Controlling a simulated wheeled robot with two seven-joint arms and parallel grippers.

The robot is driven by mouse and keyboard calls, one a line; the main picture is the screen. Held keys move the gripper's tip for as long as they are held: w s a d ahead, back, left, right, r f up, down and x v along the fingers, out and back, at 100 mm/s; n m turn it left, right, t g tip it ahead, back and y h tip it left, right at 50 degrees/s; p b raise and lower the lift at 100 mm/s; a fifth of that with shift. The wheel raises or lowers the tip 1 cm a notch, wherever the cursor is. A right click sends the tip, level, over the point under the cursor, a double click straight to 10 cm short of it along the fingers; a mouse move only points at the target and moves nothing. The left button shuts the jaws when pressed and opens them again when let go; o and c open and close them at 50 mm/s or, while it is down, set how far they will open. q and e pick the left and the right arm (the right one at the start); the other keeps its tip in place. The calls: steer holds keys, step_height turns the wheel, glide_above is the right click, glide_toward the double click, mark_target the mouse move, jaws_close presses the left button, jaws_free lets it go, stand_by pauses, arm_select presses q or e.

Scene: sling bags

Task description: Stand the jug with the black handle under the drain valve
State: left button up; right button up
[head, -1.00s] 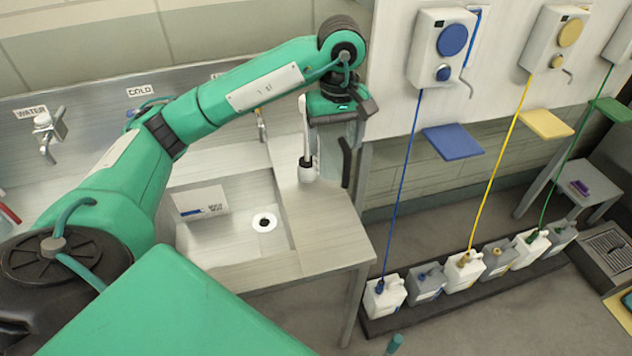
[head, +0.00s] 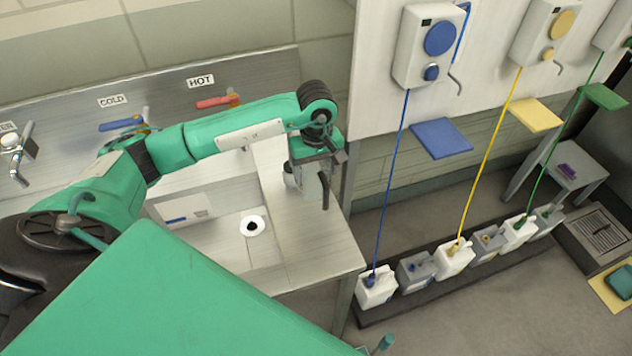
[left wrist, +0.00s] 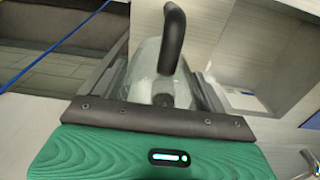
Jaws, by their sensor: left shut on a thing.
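The grey, see-through jug (head: 309,183) with the black handle (head: 324,190) is at the right end of the steel counter. My left gripper (head: 316,152) is shut on it from above; the jug looks upright. I cannot tell whether its base touches the counter. In the left wrist view the jug (left wrist: 150,72) sits between the fingers, with its black handle (left wrist: 173,38) rising beyond them. I cannot make out a drain valve for certain. My right gripper is not in view.
The sink drain (head: 252,226) is to the left, with cold (head: 122,124) and hot (head: 218,101) taps behind. Dispensers hang at right above several canisters on a dark floor tray (head: 400,309). The counter front is clear.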

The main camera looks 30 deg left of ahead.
mark_target(316, 188)
arm_select(q)
steer(key=shift+s+f, duration=0.1)
steer(key=shift+f, duration=1.2)
steer(key=shift+f+p, duration=0.3)
steer(key=shift+p, duration=0.1)
step_height(316, 188, down, 3)
steer(key=shift+f+p, duration=0.2)
steer(key=shift+p, duration=0.4)
steer(key=shift+f, duration=0.15)
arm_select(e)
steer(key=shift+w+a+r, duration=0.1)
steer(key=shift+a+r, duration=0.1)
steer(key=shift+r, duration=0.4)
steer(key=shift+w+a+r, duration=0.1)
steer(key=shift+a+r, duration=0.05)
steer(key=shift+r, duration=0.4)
arm_select(q)
steer(key=shift+f, duration=0.1)
steer(key=o, duration=1)
steer(key=shift+o, duration=0.2)
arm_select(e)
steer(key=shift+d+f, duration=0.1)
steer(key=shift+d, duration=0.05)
